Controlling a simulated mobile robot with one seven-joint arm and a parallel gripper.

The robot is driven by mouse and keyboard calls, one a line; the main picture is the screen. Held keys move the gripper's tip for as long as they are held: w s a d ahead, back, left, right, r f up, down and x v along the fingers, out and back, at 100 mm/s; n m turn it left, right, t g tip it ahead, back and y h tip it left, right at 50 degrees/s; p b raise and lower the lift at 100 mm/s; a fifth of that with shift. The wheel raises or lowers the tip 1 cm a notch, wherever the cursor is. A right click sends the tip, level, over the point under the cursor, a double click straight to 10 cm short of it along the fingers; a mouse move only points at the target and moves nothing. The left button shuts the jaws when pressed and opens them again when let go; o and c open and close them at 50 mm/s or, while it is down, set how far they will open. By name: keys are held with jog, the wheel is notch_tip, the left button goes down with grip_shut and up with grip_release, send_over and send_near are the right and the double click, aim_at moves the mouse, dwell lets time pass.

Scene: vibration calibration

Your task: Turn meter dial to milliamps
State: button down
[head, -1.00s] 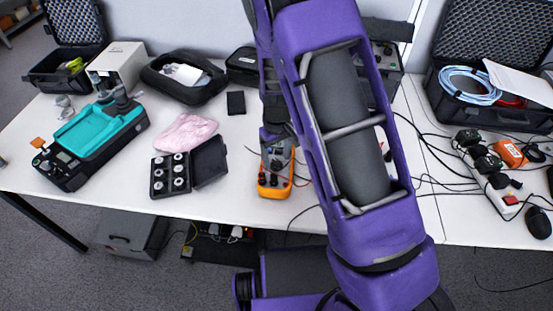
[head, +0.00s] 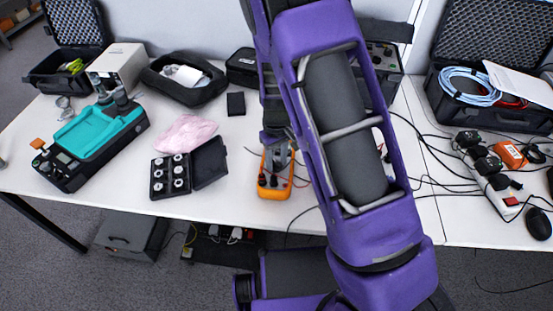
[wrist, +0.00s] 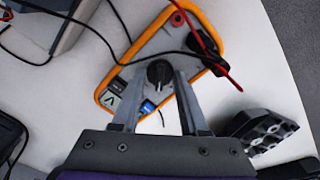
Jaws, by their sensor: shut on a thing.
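The orange-rimmed meter (head: 272,192) lies on the white table, and its grey face (wrist: 150,46) fills the middle of the wrist view. Its black round dial (wrist: 159,73) is between the tips of my gripper (wrist: 162,75), one finger on each side. My gripper is shut on the dial. The display end and a small blue label are partly hidden near the left finger. The dial's setting cannot be read. In the head view my arm hides part of the meter's far end.
A red lead (wrist: 215,68) and black cables cross the meter near its plugs. An open black box of weights (head: 170,177) sits to the left, with a pink cloth (head: 187,133) behind it. A power strip (head: 497,185) and cables lie at the right.

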aim_at(276, 163)
jog(key=m, duration=0.4)
jog(key=shift+p, duration=0.35)
jog(key=shift+m, duration=1.8)
jog(key=shift+p, duration=0.3)
jog(key=shift+c, duration=2.1)
grip_release()
jog(key=shift+r, duration=0.1)
notch_tip(276, 163, up, 17)
jog(key=p, duration=0.1)
jog(key=shift+r+p, duration=0.15)
jog(key=shift+p, duration=0.15)
